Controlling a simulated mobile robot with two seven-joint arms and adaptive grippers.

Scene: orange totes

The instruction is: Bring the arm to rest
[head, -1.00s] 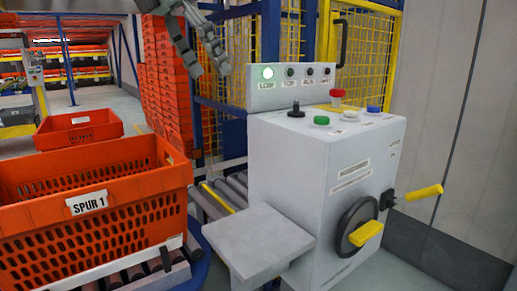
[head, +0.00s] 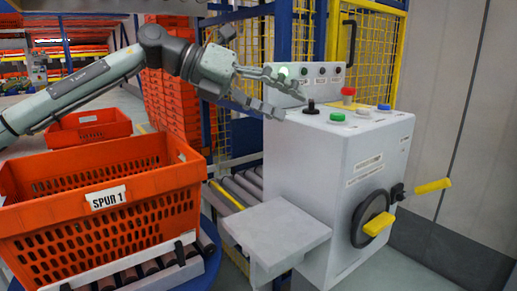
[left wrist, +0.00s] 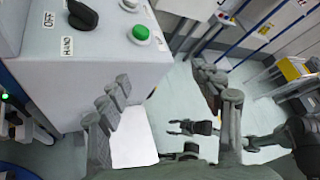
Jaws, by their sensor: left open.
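My left arm (head: 90,85) reaches in from the left above the orange tote. Its gripper (head: 283,98) is open and empty, with its fingers pointing right in front of the grey control box (head: 300,160). They overlap the lamp panel in this view; I cannot tell the exact gap. In the left wrist view the spread fingers (left wrist: 163,80) have nothing between them, and the box top shows a black selector (left wrist: 83,14) marked OFF and HAND, and a green button (left wrist: 140,33). A dark gripper-like shape (left wrist: 190,127), perhaps my right gripper, shows small beyond.
An orange tote (head: 105,235) marked SPUR 1 stands on rollers at the left. Another tote (head: 90,130) and a tall orange stack (head: 175,110) are behind. The box has a handwheel (head: 372,218) with yellow grips and a side shelf (head: 275,235). Yellow mesh fencing (head: 375,45) stands behind.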

